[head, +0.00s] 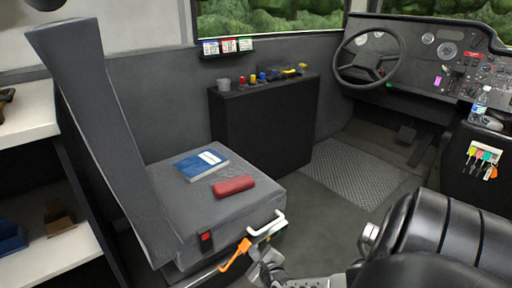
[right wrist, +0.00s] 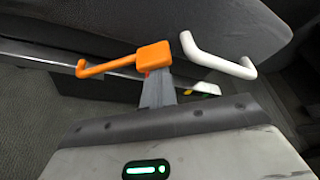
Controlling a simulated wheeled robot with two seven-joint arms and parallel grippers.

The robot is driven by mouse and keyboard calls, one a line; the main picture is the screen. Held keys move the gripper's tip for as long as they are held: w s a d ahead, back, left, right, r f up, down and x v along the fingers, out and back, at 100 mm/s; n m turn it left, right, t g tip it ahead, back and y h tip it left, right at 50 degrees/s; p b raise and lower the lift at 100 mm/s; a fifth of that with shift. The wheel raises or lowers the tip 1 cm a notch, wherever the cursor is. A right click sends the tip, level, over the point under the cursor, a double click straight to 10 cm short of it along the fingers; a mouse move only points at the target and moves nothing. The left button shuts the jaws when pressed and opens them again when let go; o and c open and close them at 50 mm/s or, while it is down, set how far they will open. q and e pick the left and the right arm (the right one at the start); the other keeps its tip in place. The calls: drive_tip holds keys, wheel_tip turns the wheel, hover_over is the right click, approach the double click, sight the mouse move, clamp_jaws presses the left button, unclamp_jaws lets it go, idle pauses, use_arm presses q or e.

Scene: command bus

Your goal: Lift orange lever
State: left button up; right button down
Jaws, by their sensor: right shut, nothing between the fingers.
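The orange lever (head: 235,256) sticks out at the front lower edge of the grey seat (head: 215,206). In the right wrist view the lever (right wrist: 108,66) has a thin curved handle at left and a thick block at right. My right gripper (head: 255,252) is shut and empty, just right of the lever in the head view. In the right wrist view its fingertips (right wrist: 158,78) lie right at the lever's block end, which partly covers them. I cannot tell whether they touch. My left gripper is not in view.
A white handle (head: 267,224) sits close to the right of the lever. A blue book (head: 201,165) and a red case (head: 234,187) lie on the seat. A black padded seat (head: 430,245) stands at right. Open floor (head: 325,205) lies beyond.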

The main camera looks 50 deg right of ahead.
drive_tip(key=shift+w+a+r, duration=0.2)
drive_tip(key=shift+w+a, duration=0.05)
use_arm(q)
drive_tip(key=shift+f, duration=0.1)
